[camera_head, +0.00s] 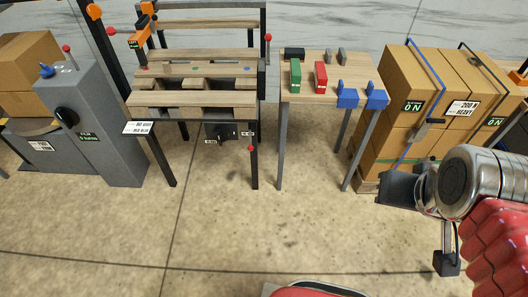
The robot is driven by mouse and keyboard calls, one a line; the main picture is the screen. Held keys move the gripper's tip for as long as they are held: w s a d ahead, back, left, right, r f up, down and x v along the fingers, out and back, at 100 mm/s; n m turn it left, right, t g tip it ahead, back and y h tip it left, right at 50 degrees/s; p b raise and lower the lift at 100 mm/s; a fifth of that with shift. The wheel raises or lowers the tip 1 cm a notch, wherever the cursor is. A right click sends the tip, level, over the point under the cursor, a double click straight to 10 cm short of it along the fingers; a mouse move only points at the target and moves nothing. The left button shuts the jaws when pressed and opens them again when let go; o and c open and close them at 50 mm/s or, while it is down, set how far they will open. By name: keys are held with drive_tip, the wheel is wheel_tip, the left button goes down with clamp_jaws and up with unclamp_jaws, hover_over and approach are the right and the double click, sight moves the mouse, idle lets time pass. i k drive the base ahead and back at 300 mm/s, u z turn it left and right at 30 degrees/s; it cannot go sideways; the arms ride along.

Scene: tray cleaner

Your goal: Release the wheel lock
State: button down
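My gripper (405,190) shows only in part at the right, as dark pieces beside the silver end of my arm. Its fingertips are not clear, and I see nothing in it. It is over the floor in front of the strapped boxes. I cannot pick out a wheel lock for certain. A slatted wooden stand (190,98) on dark legs has a red-knobbed lever (251,149) low at its front right. Another red knob (268,38) is at its upper right. A grey cabinet (100,130) left of it has a black round knob (68,116).
A small table (330,91) holds a green block (295,74), a red block (321,76) and blue brackets (348,94). Strapped cardboard boxes (402,75) stand at the right. Bare concrete floor (230,230) is clear in front.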

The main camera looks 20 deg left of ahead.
sight(250, 147)
drive_tip(key=z, duration=1.25)
drive_tip(key=i, duration=0.75)
drive_tip(key=u, duration=2.85)
